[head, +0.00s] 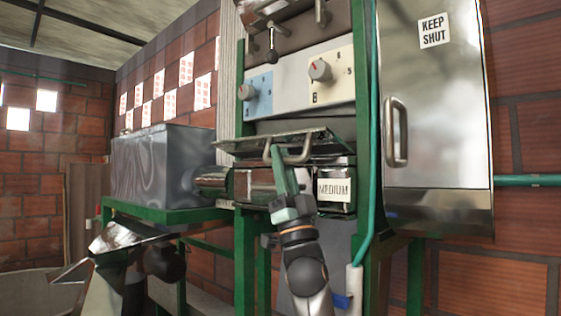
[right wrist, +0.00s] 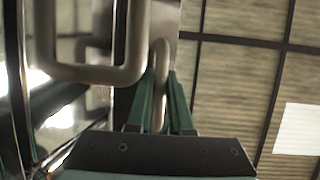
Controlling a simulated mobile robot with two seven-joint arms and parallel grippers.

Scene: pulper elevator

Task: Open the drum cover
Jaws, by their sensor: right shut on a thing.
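The drum cover looks to be the dark metal plate (head: 250,146) jutting from the front of the machine under the dial panel, in the head view. A grey bent-bar handle (head: 307,150) is at its front edge. My right gripper (head: 275,152) reaches up from below to the left part of this handle. In the right wrist view its two green fingers (right wrist: 160,100) are shut on a grey bar (right wrist: 160,62). A larger grey U-shaped bar (right wrist: 92,73) is left of the fingers there.
A steel door (head: 440,110) marked KEEP SHUT, with its own handle (head: 396,132), stands to the right. A box labelled MEDIUM (head: 335,190) is close beside my right arm. A green hose (head: 375,110) runs down the machine. A grey metal tank (head: 165,165) is on the left.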

